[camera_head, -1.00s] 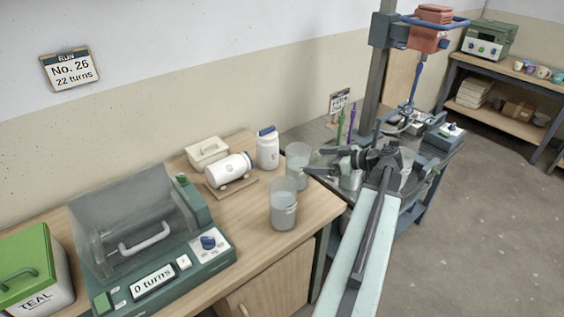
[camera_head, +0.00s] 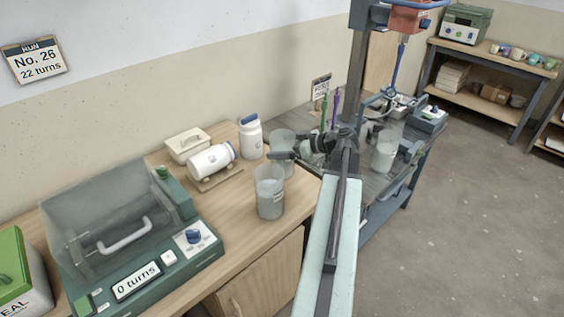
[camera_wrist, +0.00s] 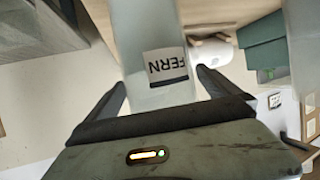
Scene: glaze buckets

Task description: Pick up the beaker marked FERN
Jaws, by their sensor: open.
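The beaker marked FERN (camera_wrist: 150,45) is a translucent grey cup with a white label. It fills the middle of the wrist view, its lettering upside down there, with the open fingers of my gripper (camera_wrist: 162,92) on either side. I cannot tell whether they touch it. In the head view my gripper (camera_head: 288,148) reaches left over the wooden bench's right end, at a rear clear beaker (camera_head: 280,138) that it partly covers.
A white jar (camera_head: 250,140) stands behind the beakers, and another jar (camera_head: 210,160) lies on a small rack. A green machine (camera_head: 135,250) fills the bench's left part. Another clear beaker (camera_head: 384,150) stands on the grey table to the right. Open floor lies at right.

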